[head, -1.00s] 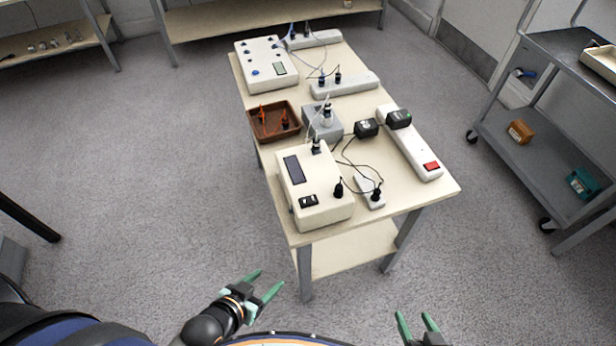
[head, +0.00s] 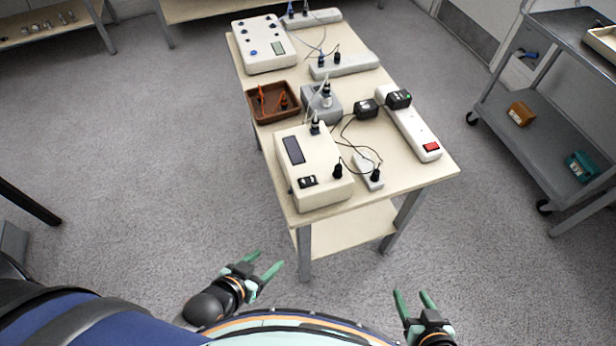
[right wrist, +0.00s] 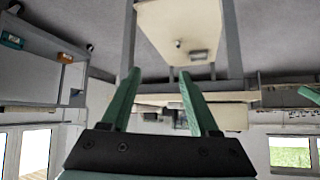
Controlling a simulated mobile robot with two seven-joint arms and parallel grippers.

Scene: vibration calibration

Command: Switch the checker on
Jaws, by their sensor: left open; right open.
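The checker appears to be the cream box (head: 316,178) at the near left end of the table. It has a dark display (head: 293,149) and a black rocker switch (head: 307,182) on its sloped top; the switch's position is too small to tell. Another cream box (head: 264,45) with several knobs and a small screen stands at the far end. My left gripper (head: 270,271) is open and empty, in front of the table and below its top. My right gripper (head: 415,299) is open and empty, further right, also short of the table; its green fingers also show in the right wrist view (right wrist: 160,100).
The table (head: 405,180) also holds a brown tray (head: 273,118), a grey box (head: 322,104), a white power strip with a red switch (head: 415,130), plugs and loose cables. A grey cart (head: 530,135) stands at right. The floor before the table is clear.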

